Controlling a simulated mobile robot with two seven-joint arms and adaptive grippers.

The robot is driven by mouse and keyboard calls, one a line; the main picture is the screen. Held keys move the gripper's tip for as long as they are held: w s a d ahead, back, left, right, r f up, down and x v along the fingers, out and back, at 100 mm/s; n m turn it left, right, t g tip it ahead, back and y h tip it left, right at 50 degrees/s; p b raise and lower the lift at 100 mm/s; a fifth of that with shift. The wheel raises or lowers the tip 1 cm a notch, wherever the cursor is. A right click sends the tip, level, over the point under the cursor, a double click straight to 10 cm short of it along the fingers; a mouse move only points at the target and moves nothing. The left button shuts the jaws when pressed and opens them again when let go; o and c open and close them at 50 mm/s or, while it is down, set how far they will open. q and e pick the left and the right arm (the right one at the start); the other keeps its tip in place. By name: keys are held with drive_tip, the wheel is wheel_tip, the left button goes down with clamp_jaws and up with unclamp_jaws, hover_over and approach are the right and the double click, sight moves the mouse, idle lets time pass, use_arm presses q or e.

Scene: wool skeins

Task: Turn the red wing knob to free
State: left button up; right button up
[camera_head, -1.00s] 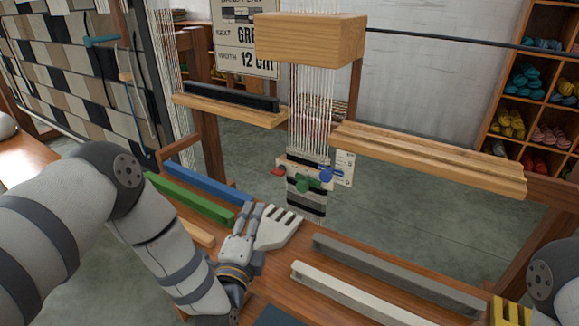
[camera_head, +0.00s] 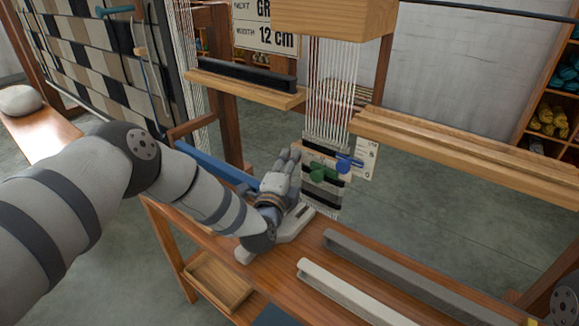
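My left gripper (camera_head: 288,160) is raised at the left end of the knob bar on the hanging woven strip (camera_head: 322,192). The red wing knob is not visible; the gripper covers the left end of the bar where it showed earlier. Whether the fingers touch or hold the knob cannot be told. The green knob (camera_head: 318,171) and blue knob (camera_head: 344,162) show to the right of the gripper. A paper tag (camera_head: 366,158) hangs beside the blue knob. My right gripper is out of view.
A pale fork-like beater (camera_head: 296,222) lies on the bench under my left wrist. A grey bar (camera_head: 390,270) and a white bar (camera_head: 345,295) lie to the right. A blue bar (camera_head: 213,164) is behind my forearm. Wooden rails (camera_head: 450,150) flank the warp threads (camera_head: 332,85).

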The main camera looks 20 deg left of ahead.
use_arm(q)
clamp_jaws()
drive_tip(key=shift+r, duration=0.15)
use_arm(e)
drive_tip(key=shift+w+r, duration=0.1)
use_arm(q)
drive_tip(key=n+g+h, duration=0.1)
drive_tip(key=n+h, duration=0.1)
drive_tip(key=n, duration=0.2)
drive_tip(key=n+g+h, duration=0.1)
drive_tip(key=n+g, duration=0.1)
drive_tip(key=n, duration=0.2)
drive_tip(key=a+n+g+h, duration=0.1)
drive_tip(key=n+g+h, duration=0.1)
drive_tip(key=n, duration=0.3)
drive_tip(key=shift+w+r+h+p, duration=0.2)
drive_tip(key=shift+r+h+p, duration=0.1)
drive_tip(key=shift+p, duration=0.05)
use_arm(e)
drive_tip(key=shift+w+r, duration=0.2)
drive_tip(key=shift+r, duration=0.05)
use_arm(q)
drive_tip(key=shift+d+r+n, duration=0.1)
drive_tip(key=shift+n, duration=0.2)
idle(0.4)
unclamp_jaws()
